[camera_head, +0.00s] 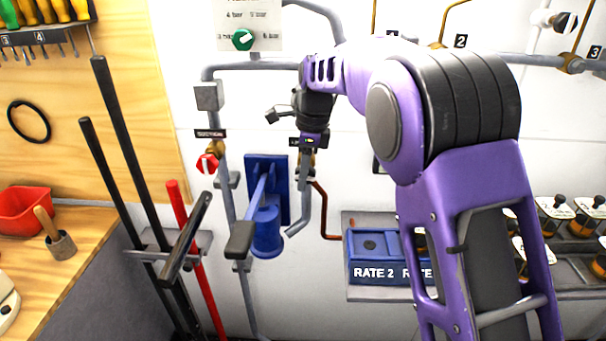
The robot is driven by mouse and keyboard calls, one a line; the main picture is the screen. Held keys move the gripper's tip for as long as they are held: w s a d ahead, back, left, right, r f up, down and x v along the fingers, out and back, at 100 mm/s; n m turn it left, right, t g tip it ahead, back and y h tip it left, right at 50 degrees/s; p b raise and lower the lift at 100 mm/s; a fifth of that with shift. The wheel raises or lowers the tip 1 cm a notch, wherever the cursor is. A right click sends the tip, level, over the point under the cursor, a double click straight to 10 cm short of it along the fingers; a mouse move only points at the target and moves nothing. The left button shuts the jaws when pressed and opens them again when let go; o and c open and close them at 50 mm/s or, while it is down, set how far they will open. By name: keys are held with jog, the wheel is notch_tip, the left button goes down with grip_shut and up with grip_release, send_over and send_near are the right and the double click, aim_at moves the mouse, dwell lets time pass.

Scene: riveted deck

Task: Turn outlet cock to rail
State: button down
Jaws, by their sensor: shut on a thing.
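The outlet cock (311,167) shows as a small brass body on a grey pipe that ends in a bent spout (299,226) on the white wall. My gripper (308,148) reaches down from the purple arm in front of it and is shut on the cock. The fingers and the cock's handle are mostly hidden by the wrist, so I cannot tell which way the handle points. The dark label plate behind is partly covered. No marking that reads as rail is legible.
A red-handled cock (207,164) sits on the pipe to the left. A blue hand pump (266,228) with a black-ended lever (241,239) juts out below. Long bars (120,160) stand at left. A blue rate box (372,250) sits on the shelf at right.

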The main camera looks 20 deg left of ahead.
jog(key=shift+h, duration=0.7)
jog(key=c, duration=0.6)
grip_release()
notch_tip(320, 180, up, 12)
jog(key=shift+f, duration=0.1)
jog(key=shift+a, duration=0.1)
